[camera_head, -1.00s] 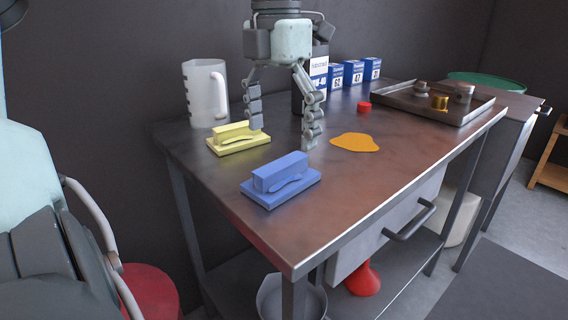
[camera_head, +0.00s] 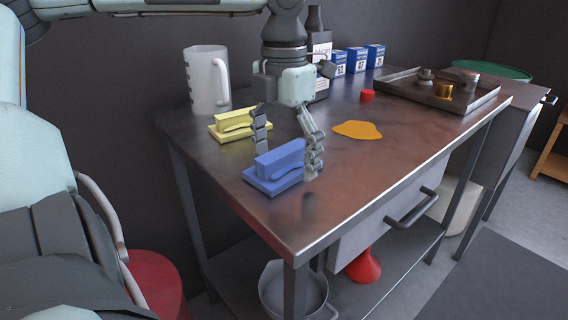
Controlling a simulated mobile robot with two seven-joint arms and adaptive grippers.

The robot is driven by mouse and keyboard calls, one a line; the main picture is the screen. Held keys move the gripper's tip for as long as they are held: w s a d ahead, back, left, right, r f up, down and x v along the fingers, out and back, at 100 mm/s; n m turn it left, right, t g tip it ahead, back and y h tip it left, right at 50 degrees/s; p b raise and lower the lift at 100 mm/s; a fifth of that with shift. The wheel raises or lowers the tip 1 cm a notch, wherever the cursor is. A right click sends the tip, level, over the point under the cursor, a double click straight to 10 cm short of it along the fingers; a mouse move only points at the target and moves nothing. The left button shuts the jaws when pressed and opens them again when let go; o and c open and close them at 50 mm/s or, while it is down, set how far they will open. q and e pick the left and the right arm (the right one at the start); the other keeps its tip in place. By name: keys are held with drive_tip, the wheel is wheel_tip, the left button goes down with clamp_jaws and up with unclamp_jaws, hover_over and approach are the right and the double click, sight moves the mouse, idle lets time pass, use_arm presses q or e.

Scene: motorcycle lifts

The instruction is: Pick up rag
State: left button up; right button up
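A blue block-shaped item (camera_head: 277,167), perhaps a folded rag on a flat base, lies near the left front of the metal table (camera_head: 330,205). A similar yellow one (camera_head: 236,125) lies behind it to the left. My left gripper (camera_head: 288,165) points down over the blue item, its two fingers spread, one behind it and one at its right side. I cannot tell whether the fingers touch it. An orange flat puddle or cloth (camera_head: 357,129) lies right of the gripper. My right gripper is not in view.
A white jug (camera_head: 208,80) stands at the back left. A dark bottle (camera_head: 318,45), blue boxes (camera_head: 356,59) and a red cap (camera_head: 367,95) stand at the back. A metal tray (camera_head: 436,91) with small parts is at the right. The front right of the tabletop is clear.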

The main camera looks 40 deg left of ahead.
use_arm(q)
drive_tip(key=c, duration=1.1)
drive_tip(key=shift+c, duration=0.2)
